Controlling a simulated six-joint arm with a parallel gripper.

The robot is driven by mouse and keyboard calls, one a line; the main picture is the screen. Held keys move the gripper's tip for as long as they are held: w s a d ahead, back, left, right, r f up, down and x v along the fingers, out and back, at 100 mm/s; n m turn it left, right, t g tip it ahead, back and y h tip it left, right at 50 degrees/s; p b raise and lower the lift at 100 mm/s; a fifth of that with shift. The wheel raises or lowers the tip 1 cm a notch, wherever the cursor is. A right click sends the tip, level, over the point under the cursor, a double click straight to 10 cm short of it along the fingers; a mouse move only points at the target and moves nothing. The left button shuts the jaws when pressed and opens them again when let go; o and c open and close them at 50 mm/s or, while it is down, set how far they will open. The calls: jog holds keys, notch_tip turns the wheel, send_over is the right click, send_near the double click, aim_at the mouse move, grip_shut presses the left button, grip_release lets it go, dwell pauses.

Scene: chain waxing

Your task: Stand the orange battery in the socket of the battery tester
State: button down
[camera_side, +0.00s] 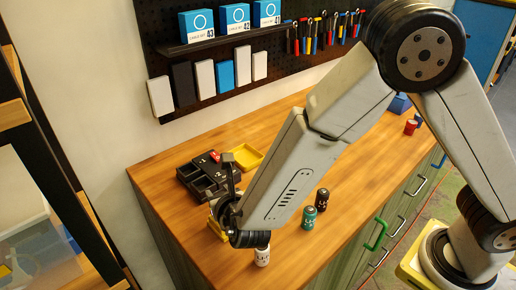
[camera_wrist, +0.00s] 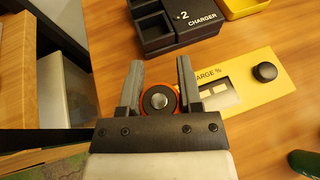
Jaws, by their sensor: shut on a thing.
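The orange battery (camera_wrist: 160,98) shows end-on between my gripper's two fingers in the wrist view, with an orange rim around a dark ring and a grey metal centre. My gripper (camera_wrist: 160,78) is shut on it. In the side view my wrist hides the battery and covers most of the tester (camera_side: 213,227).
A black charger (camera_wrist: 170,32) and a yellow tray (camera_side: 246,157) lie behind the tester. A white battery (camera_side: 262,256), a green one (camera_side: 309,218) and a dark one (camera_side: 322,199) stand to the right. The counter's left edge is close to the gripper.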

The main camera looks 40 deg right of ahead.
jog(key=shift+w+f, duration=0.15)
jog(key=shift+f, duration=1.5)
jog(key=shift+f, duration=0.1)
jog(key=shift+c, duration=1.4)
grip_release()
jog(key=v, duration=1.2)
